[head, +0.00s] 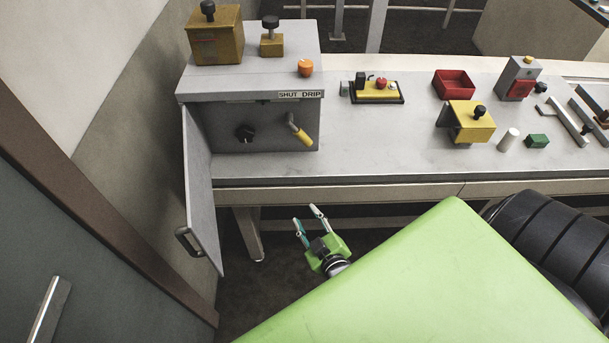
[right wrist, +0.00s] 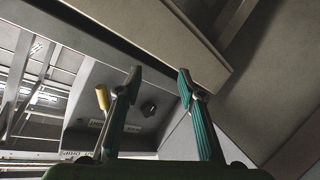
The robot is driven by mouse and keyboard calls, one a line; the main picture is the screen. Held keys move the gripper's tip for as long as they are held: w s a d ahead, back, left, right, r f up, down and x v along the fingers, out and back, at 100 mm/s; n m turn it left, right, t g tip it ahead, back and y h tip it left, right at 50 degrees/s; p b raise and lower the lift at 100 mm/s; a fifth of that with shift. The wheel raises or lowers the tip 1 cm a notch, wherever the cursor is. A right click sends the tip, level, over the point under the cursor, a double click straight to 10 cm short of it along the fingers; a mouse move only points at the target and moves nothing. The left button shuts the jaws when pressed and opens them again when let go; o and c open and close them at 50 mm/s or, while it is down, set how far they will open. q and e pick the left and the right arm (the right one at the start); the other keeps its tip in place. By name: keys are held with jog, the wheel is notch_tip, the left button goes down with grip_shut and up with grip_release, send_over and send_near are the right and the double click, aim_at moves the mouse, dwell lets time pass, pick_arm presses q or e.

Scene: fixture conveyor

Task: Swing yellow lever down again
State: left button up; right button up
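The yellow lever (head: 304,138) is on the recessed front of a grey cabinet (head: 190,88), under a label reading SHUT DRIP (head: 300,94). In the head view its yellow grip slants down and to the right from a grey pivot. The lever also shows in the right wrist view (right wrist: 102,97), left of the fingers. My right gripper (head: 308,212) is open and empty, in front of and below the bench edge, apart from the lever. Its two fingers stand apart in the right wrist view (right wrist: 160,75). My left gripper is not in view.
A black knob (head: 245,133) sits left of the lever. The cabinet door (head: 203,185) hangs open toward me at the left. The bench edge (head: 380,187) lies between gripper and lever. An orange button (head: 305,67) and a yellow block (head: 468,121) stand on top surfaces.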

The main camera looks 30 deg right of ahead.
jog(key=s+a+f+g+y+b, duration=0.1)
jog(key=s+a+f, duration=0.3)
jog(key=f, duration=0.7)
jog(key=shift+s+f+g+y+b, duration=0.15)
jog(key=shift+f+g+y+b, duration=0.1)
jog(key=shift+g+y+b, duration=0.4)
jog(key=shift+d+h, duration=0.1)
jog(key=shift+h, duration=0.15)
